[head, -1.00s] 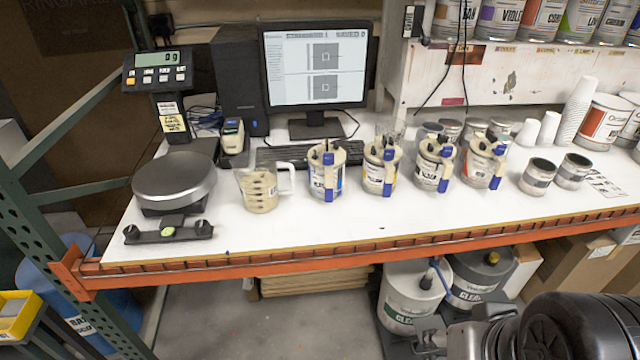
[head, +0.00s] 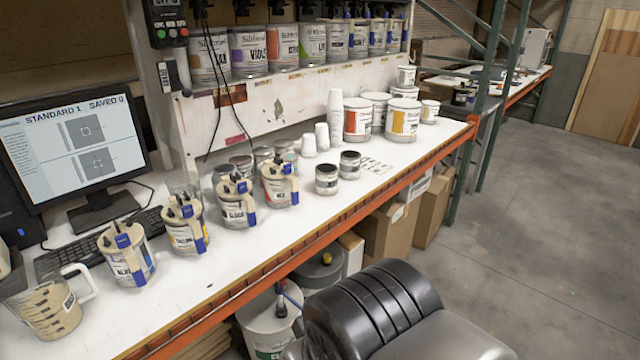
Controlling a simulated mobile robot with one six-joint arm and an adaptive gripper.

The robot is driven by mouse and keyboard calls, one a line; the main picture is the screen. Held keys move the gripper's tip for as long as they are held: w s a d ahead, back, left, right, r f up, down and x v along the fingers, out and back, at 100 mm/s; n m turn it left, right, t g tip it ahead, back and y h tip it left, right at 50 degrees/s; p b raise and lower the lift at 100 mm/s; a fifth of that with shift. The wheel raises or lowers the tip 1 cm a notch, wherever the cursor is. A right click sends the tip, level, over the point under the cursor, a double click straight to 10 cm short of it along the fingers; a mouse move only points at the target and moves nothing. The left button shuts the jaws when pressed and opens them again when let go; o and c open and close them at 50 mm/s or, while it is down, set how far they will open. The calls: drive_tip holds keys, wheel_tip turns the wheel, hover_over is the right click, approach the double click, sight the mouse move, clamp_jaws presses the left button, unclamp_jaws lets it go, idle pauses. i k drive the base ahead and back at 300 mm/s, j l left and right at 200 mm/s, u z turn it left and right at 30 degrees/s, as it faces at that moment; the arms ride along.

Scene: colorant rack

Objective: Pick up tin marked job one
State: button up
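Two small tins with grey bands and dark tops stand side by side on the white bench, right of the row of colour pots: a nearer tin (head: 327,180) and a farther tin (head: 349,166). More small tins (head: 241,163) stand partly hidden behind the pots. Any job marking on the tins is too small to read, so I cannot tell which is job one. My gripper is not in view; only a dark ribbed part of my arm shows at the bottom, apart from the tins.
Pots with blue-taped handles, such as the red-labelled pot (head: 280,187), and a measuring jug (head: 48,305) line the bench front. White cups (head: 334,118) and large paint cans (head: 357,120) stand behind the tins. An orange beam (head: 395,192) edges the bench. Open floor lies right.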

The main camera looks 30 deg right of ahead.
sight(326, 180)
drive_tip(key=i+l, duration=0.5)
drive_tip(key=l, duration=0.2)
drive_tip(key=i+l, duration=0.5)
drive_tip(key=l, duration=0.2)
drive_tip(key=i+l+z, duration=0.1)
drive_tip(key=i+l, duration=0.35)
drive_tip(key=l, duration=0.2)
